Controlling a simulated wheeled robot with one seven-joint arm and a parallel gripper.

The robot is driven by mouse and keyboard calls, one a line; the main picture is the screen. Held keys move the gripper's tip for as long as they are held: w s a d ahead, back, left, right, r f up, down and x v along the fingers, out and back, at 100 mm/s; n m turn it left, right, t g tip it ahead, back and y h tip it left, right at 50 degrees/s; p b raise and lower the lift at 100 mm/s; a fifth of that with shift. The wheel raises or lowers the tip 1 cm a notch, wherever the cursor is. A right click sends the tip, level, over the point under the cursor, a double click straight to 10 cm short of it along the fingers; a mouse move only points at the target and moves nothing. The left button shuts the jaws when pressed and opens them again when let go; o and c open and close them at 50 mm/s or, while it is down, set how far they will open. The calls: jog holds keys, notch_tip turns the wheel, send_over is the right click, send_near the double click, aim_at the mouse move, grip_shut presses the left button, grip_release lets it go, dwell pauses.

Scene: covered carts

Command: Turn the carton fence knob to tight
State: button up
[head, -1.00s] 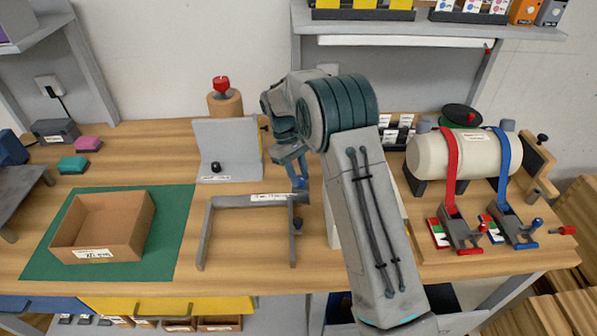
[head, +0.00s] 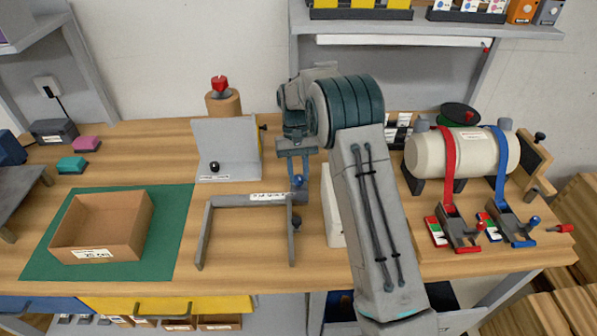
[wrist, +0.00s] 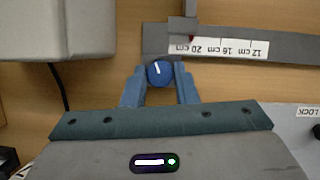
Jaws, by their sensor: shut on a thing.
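The blue round knob (wrist: 158,73) sits at the end of the grey fence bar in the wrist view. Its white pointer line points up, slightly to the left. My gripper (wrist: 159,82) is shut on the knob, with one blue finger on each side. In the head view my gripper (head: 298,183) is at the back right corner of the grey U-shaped fence (head: 228,203). The knob cannot be made out clearly there. A white centimetre scale (wrist: 217,48) with a red mark near 20 lies along the bar.
An open cardboard box (head: 102,228) stands on a green mat (head: 172,230) at left. A grey upright plate (head: 222,145) with a black knob stands behind the fence. A cream cylinder (head: 460,155) with red and blue straps stands at right.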

dwell(0.3)
jog(key=o, duration=1)
jog(key=b+v, duration=0.1)
jog(key=v, duration=0.6)
jog(key=shift+w+r, duration=0.1)
jog(key=shift+r, duration=0.2)
